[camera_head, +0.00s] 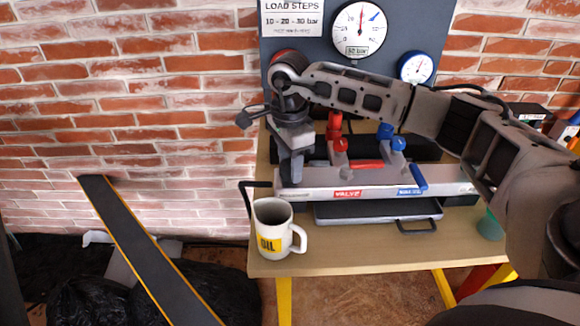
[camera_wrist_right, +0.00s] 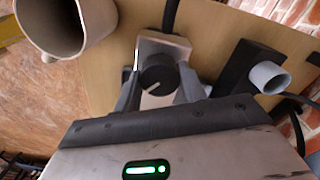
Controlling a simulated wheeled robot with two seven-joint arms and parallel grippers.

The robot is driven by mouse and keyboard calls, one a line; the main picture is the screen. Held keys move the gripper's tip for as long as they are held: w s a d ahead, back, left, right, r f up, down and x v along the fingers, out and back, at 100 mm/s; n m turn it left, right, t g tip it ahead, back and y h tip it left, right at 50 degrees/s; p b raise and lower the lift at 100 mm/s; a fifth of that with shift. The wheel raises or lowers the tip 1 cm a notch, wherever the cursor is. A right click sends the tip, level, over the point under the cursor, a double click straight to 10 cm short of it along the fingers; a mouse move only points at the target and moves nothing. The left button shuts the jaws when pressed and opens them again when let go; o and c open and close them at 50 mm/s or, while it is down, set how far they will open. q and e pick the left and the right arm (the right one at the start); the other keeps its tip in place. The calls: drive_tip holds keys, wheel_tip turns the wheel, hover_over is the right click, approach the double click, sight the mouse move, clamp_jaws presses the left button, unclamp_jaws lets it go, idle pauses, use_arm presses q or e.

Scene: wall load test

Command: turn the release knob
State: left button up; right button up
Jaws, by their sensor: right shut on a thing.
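The release knob (camera_wrist_right: 158,76) is round and black with a pale pointer line. In the right wrist view it sits on a light metal end plate (camera_wrist_right: 165,48). My right gripper (camera_wrist_right: 158,88) has its two fingers on either side of the knob and is shut on it. In the head view the right gripper (camera_head: 291,170) points down at the left end of the grey valve bench unit (camera_head: 380,190), and the knob is hidden there. My left gripper is not in view.
A white mug (camera_head: 270,225) marked OIL stands close to the gripper, at the table's (camera_head: 350,260) front left. Dial gauges (camera_head: 359,29) hang on the back panel. A teal cup (camera_head: 490,225) is at right.

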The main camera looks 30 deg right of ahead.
drive_tip(key=n+b, duration=0.1)
drive_tip(key=n, duration=0.2)
drive_tip(key=shift+n, duration=0.4)
drive_tip(key=shift+n+b, duration=0.4)
drive_tip(key=shift+n, duration=1.3)
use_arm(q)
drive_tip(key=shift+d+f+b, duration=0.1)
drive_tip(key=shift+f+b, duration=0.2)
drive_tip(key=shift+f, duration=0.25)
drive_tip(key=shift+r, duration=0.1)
use_arm(e)
drive_tip(key=shift+n, duration=0.3)
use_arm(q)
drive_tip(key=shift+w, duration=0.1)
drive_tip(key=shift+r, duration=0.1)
use_arm(e)
drive_tip(key=o, duration=1)
drive_tip(key=shift+r, duration=0.15)
